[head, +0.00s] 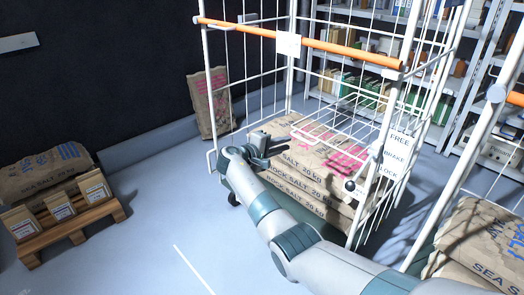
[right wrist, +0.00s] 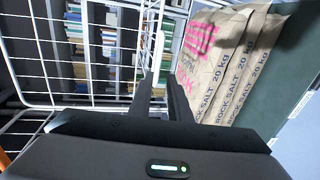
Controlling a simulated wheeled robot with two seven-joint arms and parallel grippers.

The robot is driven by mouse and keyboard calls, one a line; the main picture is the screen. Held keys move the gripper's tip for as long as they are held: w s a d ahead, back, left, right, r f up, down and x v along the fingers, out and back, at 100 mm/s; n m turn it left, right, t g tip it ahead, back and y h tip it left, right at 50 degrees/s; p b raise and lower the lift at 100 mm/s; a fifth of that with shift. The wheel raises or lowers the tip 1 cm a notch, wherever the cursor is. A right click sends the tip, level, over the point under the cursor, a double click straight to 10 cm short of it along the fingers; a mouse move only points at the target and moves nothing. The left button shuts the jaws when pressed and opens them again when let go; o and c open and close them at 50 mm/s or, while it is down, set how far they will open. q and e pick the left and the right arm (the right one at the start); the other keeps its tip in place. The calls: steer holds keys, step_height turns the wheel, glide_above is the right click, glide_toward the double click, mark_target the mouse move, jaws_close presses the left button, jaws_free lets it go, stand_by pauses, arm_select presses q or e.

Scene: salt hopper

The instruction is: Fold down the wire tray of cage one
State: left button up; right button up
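Cage one, a white wire roll cage (head: 207,85) with an orange bar (head: 300,42) across its front, stands in the middle of the head view. A white wire tray (head: 345,120) shows inside it, above stacked rock salt sacks (head: 300,180); its exact tilt is hard to tell. My right gripper (head: 277,147) is at the cage's open front, left of the tray and near the top sack. In the right wrist view its fingers (right wrist: 158,95) are apart, with a white wire part (right wrist: 158,50) beyond or between the tips; contact cannot be told. My left gripper is out of view.
A second cage with salt sacks (head: 485,240) stands at the right. A pallet (head: 70,228) with sacks and small bags is at the left. A lone sack (head: 210,103) leans by the wall. Shelves (head: 470,85) stand behind.

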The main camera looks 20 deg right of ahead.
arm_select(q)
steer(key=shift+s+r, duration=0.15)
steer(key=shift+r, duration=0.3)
arm_select(e)
steer(key=v, duration=1)
steer(key=shift+s+a, duration=0.2)
steer(key=shift+a, duration=0.15)
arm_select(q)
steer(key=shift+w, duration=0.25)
